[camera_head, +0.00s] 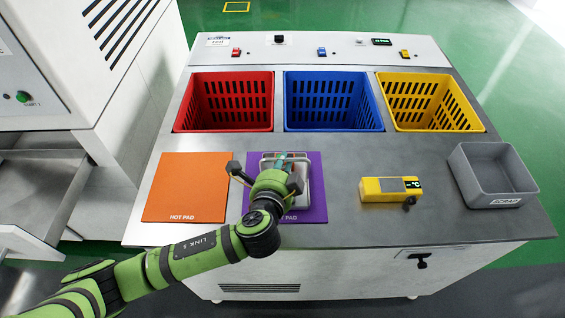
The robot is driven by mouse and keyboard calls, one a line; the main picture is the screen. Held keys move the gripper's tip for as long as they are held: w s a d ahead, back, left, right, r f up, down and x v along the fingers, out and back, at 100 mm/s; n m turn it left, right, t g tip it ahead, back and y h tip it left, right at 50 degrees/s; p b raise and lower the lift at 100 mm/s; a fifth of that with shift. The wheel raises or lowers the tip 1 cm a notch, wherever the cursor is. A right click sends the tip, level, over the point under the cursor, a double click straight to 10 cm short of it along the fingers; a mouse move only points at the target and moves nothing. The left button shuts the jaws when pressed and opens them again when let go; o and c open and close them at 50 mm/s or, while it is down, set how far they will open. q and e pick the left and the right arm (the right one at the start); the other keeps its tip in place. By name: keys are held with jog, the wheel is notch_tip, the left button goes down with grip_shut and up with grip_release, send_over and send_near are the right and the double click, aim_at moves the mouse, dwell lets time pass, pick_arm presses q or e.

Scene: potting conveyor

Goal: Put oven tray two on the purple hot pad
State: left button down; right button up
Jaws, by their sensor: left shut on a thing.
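A grey metal tray (304,196) is on or just above the purple hot pad (316,168); I cannot tell whether it touches. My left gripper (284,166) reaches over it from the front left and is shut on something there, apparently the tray. The gripper and wrist hide much of the tray, so its number does not show. The purple pad lies flat on the steel worktop, right of an orange hot pad (187,187). My right gripper does not show.
Red (224,124), blue (332,124) and yellow (437,124) slotted baskets are sunk along the back. A yellow thermometer (384,190) and a grey scrap bin (492,202) stand to the right. An oven drawer (40,195) is at the left. The orange pad is empty.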

pick_arm(q)
jog(key=shift+f, duration=0.1)
jog(key=shift+f, duration=0.2)
jog(key=c, duration=1.2)
grip_release()
jog(key=shift+c, duration=0.2)
jog(key=shift+r, duration=0.15)
jog(key=b+v, duration=0.1)
jog(key=v, duration=1.1)
jog(key=shift+d, duration=0.1)
